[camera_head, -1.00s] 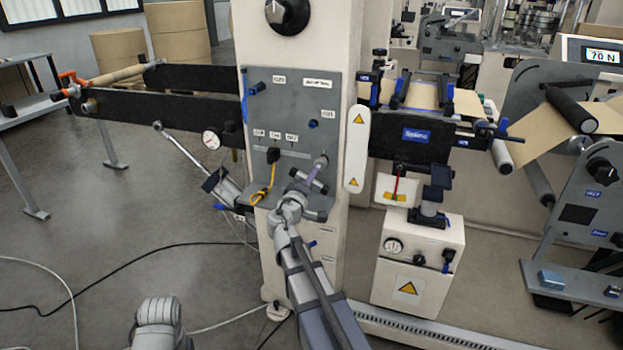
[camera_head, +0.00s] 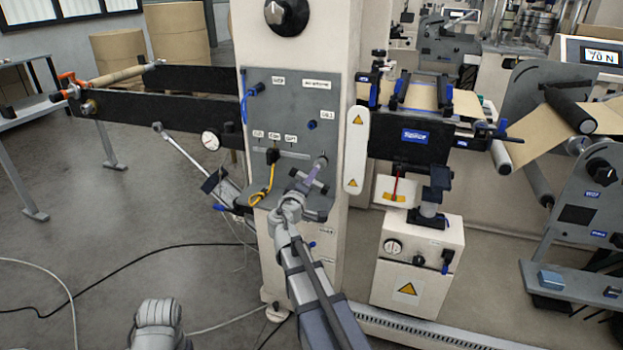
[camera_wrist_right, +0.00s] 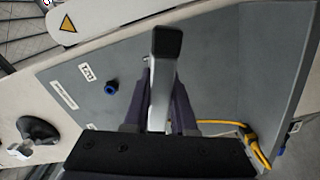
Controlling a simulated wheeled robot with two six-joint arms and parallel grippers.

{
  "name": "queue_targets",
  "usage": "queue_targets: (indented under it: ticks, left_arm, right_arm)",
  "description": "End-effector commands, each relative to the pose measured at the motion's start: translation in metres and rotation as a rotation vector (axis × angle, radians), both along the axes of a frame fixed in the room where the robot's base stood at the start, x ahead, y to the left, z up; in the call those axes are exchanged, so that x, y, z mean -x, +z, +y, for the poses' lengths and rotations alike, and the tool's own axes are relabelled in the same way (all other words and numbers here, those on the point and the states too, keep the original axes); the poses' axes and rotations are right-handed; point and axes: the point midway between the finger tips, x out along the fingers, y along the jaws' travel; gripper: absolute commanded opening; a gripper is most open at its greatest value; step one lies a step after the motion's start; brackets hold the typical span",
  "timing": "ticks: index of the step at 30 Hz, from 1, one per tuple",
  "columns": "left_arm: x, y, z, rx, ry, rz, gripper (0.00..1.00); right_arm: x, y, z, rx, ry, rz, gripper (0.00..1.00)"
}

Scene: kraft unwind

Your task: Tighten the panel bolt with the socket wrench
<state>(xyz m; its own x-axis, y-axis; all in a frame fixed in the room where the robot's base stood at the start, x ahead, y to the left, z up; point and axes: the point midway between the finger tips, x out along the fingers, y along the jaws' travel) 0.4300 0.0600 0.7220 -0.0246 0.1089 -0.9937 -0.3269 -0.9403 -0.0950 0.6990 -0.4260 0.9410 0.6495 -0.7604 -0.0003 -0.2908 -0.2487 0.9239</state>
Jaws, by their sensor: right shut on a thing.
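The grey panel (camera_head: 290,98) is on the front of the cream machine column and also shows in the wrist view (camera_wrist_right: 215,75). My right gripper (camera_head: 311,179) is low in front of the panel, right of the yellow cable. In the wrist view its purple fingers (camera_wrist_right: 160,108) are shut on the socket wrench (camera_wrist_right: 161,85), a silver bar with a black end. In the head view the wrench is tiny and mostly covered by the gripper. I cannot make out the panel bolt or whether the wrench is seated on it.
A yellow cable (camera_head: 264,186) hangs from a black plug beside the gripper. A white guard with warning signs (camera_head: 356,150) stands to the right. A black beam (camera_head: 160,108) extends left.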

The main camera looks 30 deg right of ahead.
Motion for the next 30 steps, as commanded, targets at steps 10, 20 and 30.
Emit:
queue_targets:
  ticks: [10, 20, 30]
  left_arm:
    - [0.0000, 0.0001, 0.0000, 0.000, 0.000, 0.000, 0.50]
    - [0.0000, 0.0001, 0.0000, 0.000, 0.000, 0.000, 0.50]
    - [0.0000, 0.0000, 0.0000, 0.000, 0.000, 0.000, 0.50]
  right_arm:
    - [-0.0016, 0.0002, -0.0018, 0.001, 0.000, 0.000, 0.00]
    - [-0.0019, 0.0001, -0.0025, -0.076, 0.000, -0.090, 0.00]
    - [-0.0021, 0.0001, -0.0029, -0.131, 0.000, -0.154, 0.00]
